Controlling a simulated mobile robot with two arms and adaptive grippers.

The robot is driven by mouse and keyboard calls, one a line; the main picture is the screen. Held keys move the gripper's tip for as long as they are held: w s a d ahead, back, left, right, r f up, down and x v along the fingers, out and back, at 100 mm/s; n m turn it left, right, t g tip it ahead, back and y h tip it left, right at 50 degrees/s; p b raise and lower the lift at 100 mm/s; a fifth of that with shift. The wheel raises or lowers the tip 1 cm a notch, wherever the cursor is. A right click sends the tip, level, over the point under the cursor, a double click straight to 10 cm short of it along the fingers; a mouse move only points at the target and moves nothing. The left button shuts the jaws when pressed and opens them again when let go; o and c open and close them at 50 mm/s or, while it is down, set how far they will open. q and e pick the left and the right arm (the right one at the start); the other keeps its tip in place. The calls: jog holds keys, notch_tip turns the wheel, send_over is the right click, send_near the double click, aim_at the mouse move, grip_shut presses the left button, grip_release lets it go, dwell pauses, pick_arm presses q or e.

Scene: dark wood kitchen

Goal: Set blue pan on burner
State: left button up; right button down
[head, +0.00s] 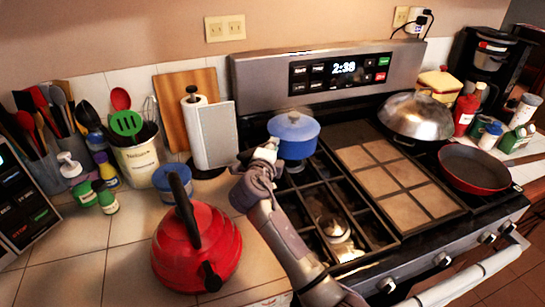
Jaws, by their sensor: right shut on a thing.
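The blue pan (293,142) has a lighter blue top and is at the back left of the stove, over the rear left burner (296,166), which it partly hides. I cannot tell whether its base touches the grate. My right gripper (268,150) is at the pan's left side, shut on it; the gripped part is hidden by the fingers. My right arm reaches up from the bottom of the view across the stove's left edge. The front left burner (336,230) is bare under its black grate (345,205). My left gripper is not in view.
A red kettle (197,247) stands on the counter left of my arm. A paper towel roll (205,130) is left of the pan. A griddle plate (395,185) covers the stove's middle. A domed metal lid (416,115) and a red pan (474,168) are on the right.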

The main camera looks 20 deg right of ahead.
notch_tip(320, 180, down, 4)
jog(key=shift+r+p, duration=0.2)
jog(key=shift+p, duration=0.35)
jog(key=c, duration=1.5)
grip_release()
jog(key=shift+f, duration=0.25)
jog(key=shift+c, duration=0.2)
jog(key=o, duration=0.4)
jog(key=shift+r, duration=0.1)
